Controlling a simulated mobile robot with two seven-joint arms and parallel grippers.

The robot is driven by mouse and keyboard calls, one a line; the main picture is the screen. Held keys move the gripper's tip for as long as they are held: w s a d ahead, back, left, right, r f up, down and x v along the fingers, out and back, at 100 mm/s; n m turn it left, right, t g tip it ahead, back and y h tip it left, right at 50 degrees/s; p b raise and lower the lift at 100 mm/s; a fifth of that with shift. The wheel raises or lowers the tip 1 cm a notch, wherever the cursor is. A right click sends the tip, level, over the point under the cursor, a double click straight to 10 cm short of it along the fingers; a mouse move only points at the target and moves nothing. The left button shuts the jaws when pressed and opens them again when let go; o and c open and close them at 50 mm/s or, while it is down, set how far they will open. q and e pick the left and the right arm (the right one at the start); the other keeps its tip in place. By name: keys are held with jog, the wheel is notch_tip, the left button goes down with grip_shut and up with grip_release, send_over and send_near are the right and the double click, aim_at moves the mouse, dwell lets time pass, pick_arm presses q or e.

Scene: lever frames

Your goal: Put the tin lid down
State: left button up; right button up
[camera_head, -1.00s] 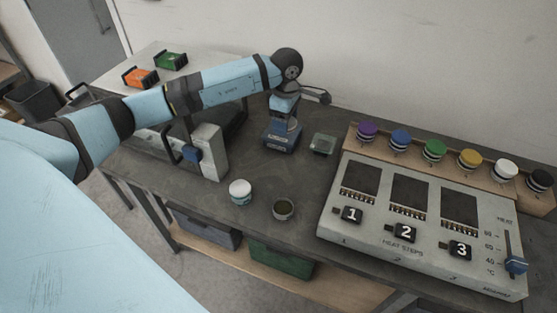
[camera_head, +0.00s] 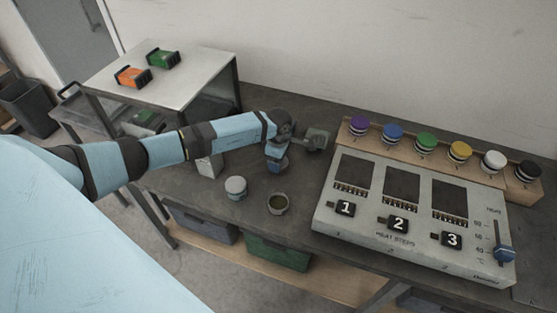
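An open round tin (camera_head: 278,204) with dark greenish contents stands on the dark bench, left of the heating unit. A closed pale jar (camera_head: 236,189) stands just left of it. My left arm reaches in from the left, and its gripper (camera_head: 313,144) is low over the bench behind the tin, at a small grey-green square piece (camera_head: 318,134). The fingers are small and dark here, so I cannot tell whether they are open or shut. I cannot make out the tin lid; it may be hidden at the gripper. My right gripper is out of view.
The heating unit (camera_head: 330,218) with three numbered panels fills the right of the bench. Behind it a wooden rack (camera_head: 345,133) holds several coloured-lid jars. A raised pale table (camera_head: 200,68) is at the back left.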

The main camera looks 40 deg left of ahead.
pick_arm(q)
jog(key=shift+f, duration=0.45)
jog(key=shift+f, duration=0.2)
jog(key=o, duration=0.9)
